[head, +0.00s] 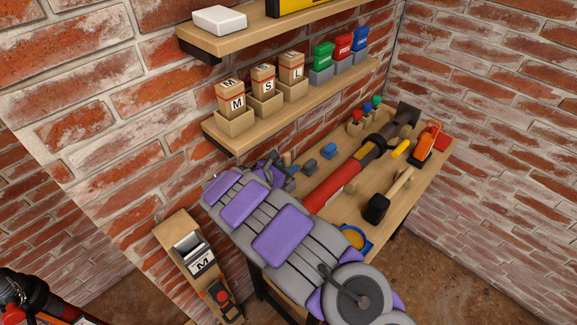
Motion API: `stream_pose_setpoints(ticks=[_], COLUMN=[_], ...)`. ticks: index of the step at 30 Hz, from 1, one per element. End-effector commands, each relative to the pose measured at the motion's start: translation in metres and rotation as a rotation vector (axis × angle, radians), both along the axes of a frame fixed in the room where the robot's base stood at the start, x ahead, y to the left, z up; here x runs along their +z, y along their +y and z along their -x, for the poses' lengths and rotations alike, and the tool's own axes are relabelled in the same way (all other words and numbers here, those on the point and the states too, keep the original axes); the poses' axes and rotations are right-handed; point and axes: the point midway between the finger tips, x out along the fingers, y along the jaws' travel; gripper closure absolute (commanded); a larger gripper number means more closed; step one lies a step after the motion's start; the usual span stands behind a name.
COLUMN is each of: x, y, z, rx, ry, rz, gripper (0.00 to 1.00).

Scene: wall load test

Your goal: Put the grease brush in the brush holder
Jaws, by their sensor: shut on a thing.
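My arm, grey with purple pads, crosses the lower middle of the head view and covers the near left part of the bench. My gripper (272,168) shows only in small part at the arm's far end, low by the wall. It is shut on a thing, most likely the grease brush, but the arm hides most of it. A small tan piece (287,159) shows there, perhaps the brush handle. Small grey blocks (309,166) stand just right of it along the wall. I cannot tell whether one of them is the brush holder.
The wooden bench (432,172) also bears a long red and black tool (335,184), a black-headed mallet (376,208), an orange tool (430,141) and a blue block (329,151). A wall shelf (291,105) with lettered and coloured boxes hangs above. Brick walls close the corner.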

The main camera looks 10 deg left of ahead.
Motion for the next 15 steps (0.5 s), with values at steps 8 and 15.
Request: stream_pose_setpoints(ticks=[8, 15], x=[-0.0071, -0.0068], y=[-0.0007, -0.0006], z=[0.0000, 0.0000], rx=[-0.001, -0.001], ry=[0.001, 0.001], rz=[0.000, -0.001], gripper=[1.00, 0.75])
